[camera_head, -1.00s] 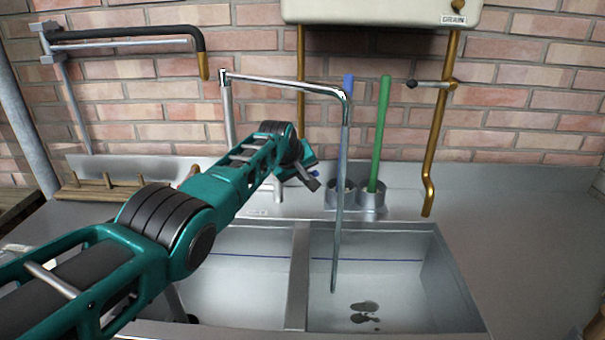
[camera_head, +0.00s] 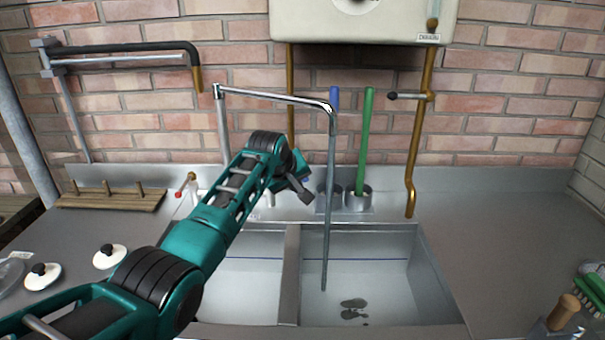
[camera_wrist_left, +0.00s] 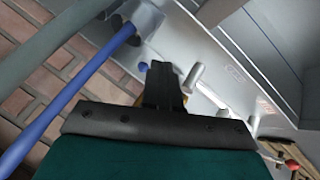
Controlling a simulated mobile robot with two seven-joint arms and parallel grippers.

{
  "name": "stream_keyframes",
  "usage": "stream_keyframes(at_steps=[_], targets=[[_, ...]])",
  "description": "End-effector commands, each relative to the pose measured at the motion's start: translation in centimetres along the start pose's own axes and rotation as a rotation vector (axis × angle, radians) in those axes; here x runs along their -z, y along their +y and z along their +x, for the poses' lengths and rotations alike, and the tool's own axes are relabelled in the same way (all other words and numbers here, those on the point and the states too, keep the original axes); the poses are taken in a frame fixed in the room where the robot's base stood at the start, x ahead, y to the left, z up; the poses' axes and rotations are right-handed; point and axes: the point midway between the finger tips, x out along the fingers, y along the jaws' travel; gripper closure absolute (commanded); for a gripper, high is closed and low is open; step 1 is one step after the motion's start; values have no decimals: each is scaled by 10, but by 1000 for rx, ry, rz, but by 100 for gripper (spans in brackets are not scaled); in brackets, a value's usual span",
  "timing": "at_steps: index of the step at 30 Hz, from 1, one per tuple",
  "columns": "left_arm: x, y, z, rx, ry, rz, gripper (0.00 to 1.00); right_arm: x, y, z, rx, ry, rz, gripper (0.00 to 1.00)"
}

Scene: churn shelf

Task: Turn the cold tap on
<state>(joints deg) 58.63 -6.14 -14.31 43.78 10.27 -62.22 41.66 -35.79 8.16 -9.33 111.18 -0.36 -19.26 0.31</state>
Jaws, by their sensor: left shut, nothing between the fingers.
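My left gripper (camera_head: 303,191) is shut and empty, low over the back ledge of the sink, just left of the brush holders. In the left wrist view its shut fingers (camera_wrist_left: 166,82) are beside a small blue spot (camera_wrist_left: 143,66), which may be the cold tap's marker; most of that tap is hidden by the fingers. A tap with a red end (camera_head: 186,182) stands left of my forearm, and its red end shows in the left wrist view (camera_wrist_left: 292,164). A chrome spout (camera_head: 272,97) reaches right. A thin grey column (camera_head: 328,210) drops from its end; I cannot tell whether it is water.
The double sink has a left basin and a right basin (camera_head: 395,285). A blue handle (camera_head: 334,100) and a green handle (camera_head: 364,140) stand in holders behind it. A brown pipe (camera_head: 420,130) hangs at right. The right counter (camera_head: 480,240) is mostly clear.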

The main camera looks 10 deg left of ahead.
Motion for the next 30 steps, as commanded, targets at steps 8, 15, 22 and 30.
stream_keyframes(at_steps=[8, 15, 22, 30], targets=[[-8, 18, -31, -1, 0, 0, 100, 2, 0, 0, 0, 2, -1, 100], [-12, 25, -45, 2, -1, 0, 100, 2, 0, 0, 0, 2, -1, 100], [-12, 26, -46, 2, -1, 0, 100, 2, 0, 0, 0, 2, -1, 100], [-12, 26, -46, 2, -1, 0, 100, 2, 0, -1, -1, 2, -1, 100]])
